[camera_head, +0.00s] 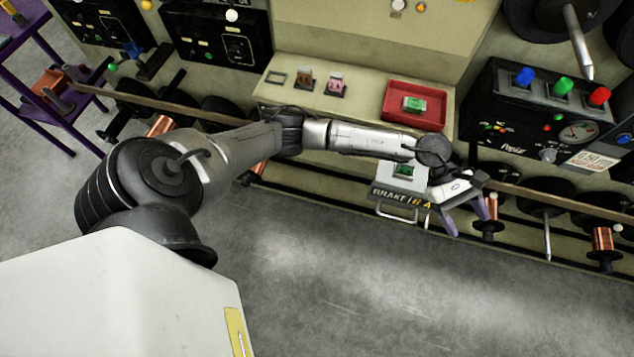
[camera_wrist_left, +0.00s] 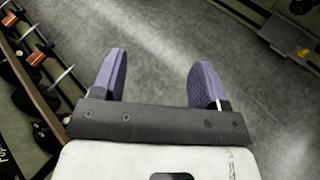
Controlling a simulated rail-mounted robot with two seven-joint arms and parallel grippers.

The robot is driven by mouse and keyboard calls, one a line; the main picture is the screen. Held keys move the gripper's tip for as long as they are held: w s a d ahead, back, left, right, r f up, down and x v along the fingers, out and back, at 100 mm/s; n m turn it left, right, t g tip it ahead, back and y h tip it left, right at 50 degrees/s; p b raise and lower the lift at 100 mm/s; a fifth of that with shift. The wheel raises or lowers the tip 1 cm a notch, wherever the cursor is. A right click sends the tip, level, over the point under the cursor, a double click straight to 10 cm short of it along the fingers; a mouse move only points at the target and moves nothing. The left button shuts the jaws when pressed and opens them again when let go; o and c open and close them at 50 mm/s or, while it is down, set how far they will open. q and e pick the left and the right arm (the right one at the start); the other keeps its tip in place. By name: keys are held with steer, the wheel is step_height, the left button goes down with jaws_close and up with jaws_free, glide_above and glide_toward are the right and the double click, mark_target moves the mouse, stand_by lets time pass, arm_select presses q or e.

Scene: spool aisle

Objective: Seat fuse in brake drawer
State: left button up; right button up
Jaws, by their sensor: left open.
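The brake drawer (camera_head: 384,209) is pulled out from the counter front, its dark label reading BRAKE. A green fuse-like block (camera_head: 405,170) shows in the drawer behind the label, partly beside my arm; I cannot tell how deep it sits. Another green block (camera_head: 415,104) lies in a red tray (camera_head: 399,117) on the counter. My left gripper (camera_head: 466,214) is just right of the drawer, over the floor, with its purple fingers apart. In the left wrist view the gripper (camera_wrist_left: 158,70) is empty, with bare floor between the fingers. My right gripper is not in view.
Brown (camera_head: 304,78) and pink (camera_head: 335,85) blocks stand on the counter beside an empty frame (camera_head: 275,78). A black gauge box (camera_head: 520,120) is at right. Spools and a wooden rail (camera_head: 560,199) line the counter's underside. The front floor is clear.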

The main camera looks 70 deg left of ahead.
arm_select(q)
steer(key=s+d+r+n+t+h, duration=0.25)
steer(key=r+n+t, duration=0.25)
steer(key=n+t, duration=0.8)
steer(key=s+a+f+n+g+y, duration=0.1)
steer(key=s+a+f+n+y, duration=0.4)
steer(key=n, duration=0.6)
steer(key=s+a+f+n+g+y, duration=0.2)
steer(key=s+f+n+y, duration=0.3)
steer(key=n, duration=0.7)
steer(key=s+a+f+n+g+y, duration=0.1)
steer(key=s+a+f+n+y, duration=0.25)
steer(key=n+y, duration=0.55)
steer(key=s+f+n+g+h, duration=0.3)
steer(key=s+n+g, duration=0.4)
steer(key=s, duration=0.8)
steer(key=shift+s+a+f+n+g, duration=0.3)
steer(key=shift+s+a+f+n, duration=0.1)
steer(key=shift+f+n, duration=0.25)
steer(key=shift+w, duration=0.1)
